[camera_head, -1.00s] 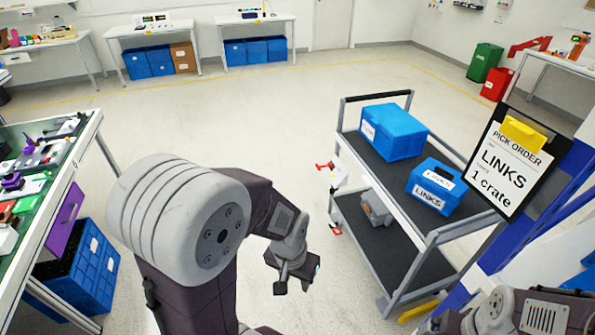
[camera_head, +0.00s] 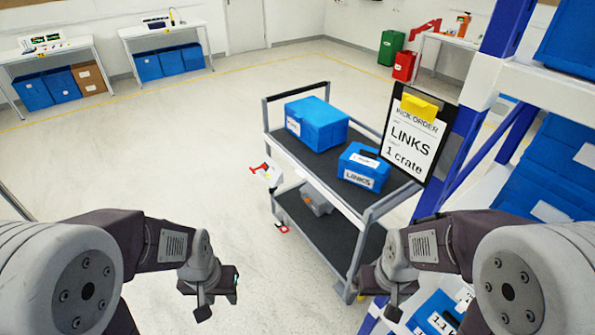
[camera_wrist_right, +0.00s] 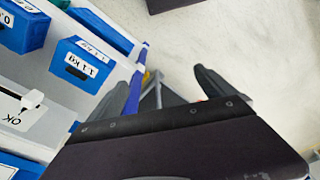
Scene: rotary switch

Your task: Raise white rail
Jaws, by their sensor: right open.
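No part is plainly identifiable as the white rail. A white shelf beam (camera_head: 550,98) runs along the blue-posted rack at the right of the head view. In the right wrist view a white panel marked OK (camera_wrist_right: 20,112) with a small white knob shows at the left. My right gripper (camera_head: 388,298) hangs in front of the cart's near end; its two fingers stand apart and empty in the wrist view (camera_wrist_right: 165,92). My left gripper (camera_head: 212,292) hangs over bare floor left of the cart, and its jaws are not clear.
A grey cart (camera_head: 345,208) carries a large blue crate (camera_head: 316,125) and a smaller blue LINKS crate (camera_head: 362,168). A pick-order clipboard (camera_head: 408,145) is beside the rack. Blue bins (camera_wrist_right: 82,62) fill the rack. The floor at left is clear.

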